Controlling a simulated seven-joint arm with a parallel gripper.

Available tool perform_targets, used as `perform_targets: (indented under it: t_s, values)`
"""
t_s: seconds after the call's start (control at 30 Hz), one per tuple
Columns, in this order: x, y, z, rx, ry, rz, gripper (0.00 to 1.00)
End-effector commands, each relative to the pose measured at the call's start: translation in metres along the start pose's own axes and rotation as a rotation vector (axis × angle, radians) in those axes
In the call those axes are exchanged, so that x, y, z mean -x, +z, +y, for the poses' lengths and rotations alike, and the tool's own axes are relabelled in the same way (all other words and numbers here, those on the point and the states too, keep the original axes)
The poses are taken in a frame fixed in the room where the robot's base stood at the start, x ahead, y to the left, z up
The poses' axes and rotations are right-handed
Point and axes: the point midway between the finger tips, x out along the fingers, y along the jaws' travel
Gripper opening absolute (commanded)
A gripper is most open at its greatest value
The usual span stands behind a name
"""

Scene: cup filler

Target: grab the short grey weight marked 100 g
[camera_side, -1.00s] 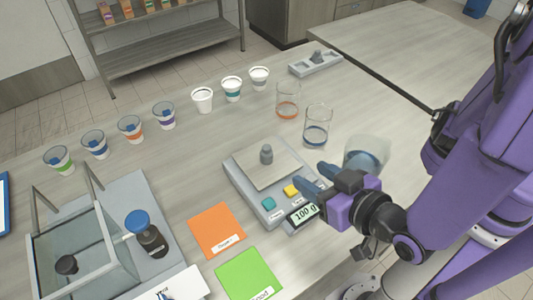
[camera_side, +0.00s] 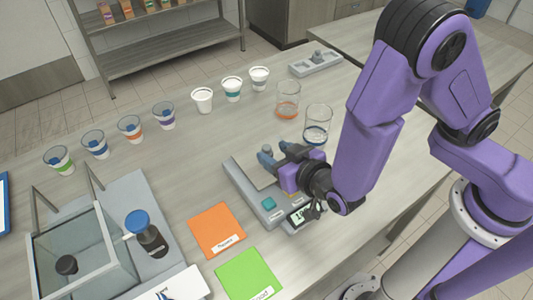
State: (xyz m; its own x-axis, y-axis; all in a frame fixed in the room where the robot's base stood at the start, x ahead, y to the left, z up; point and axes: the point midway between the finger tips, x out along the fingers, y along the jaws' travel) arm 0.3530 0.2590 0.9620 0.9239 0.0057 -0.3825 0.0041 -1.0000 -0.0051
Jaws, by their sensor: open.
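A row of cups (camera_side: 165,115) runs along the back. A grey holder (camera_side: 316,63) is farther back. An orange card (camera_side: 216,229) and a green card (camera_side: 249,274) lie in front.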

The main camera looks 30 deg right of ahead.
Motion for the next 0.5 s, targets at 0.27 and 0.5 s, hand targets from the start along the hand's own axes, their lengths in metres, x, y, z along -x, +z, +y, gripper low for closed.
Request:
perform_targets:
  t_s: [0.27, 0.5]
  values:
    - [-0.037, -0.001, 0.001, -0.001, 0.005, 0.000, 0.50]
    - [-0.043, -0.001, -0.001, 0.000, 0.000, 0.000, 0.50]
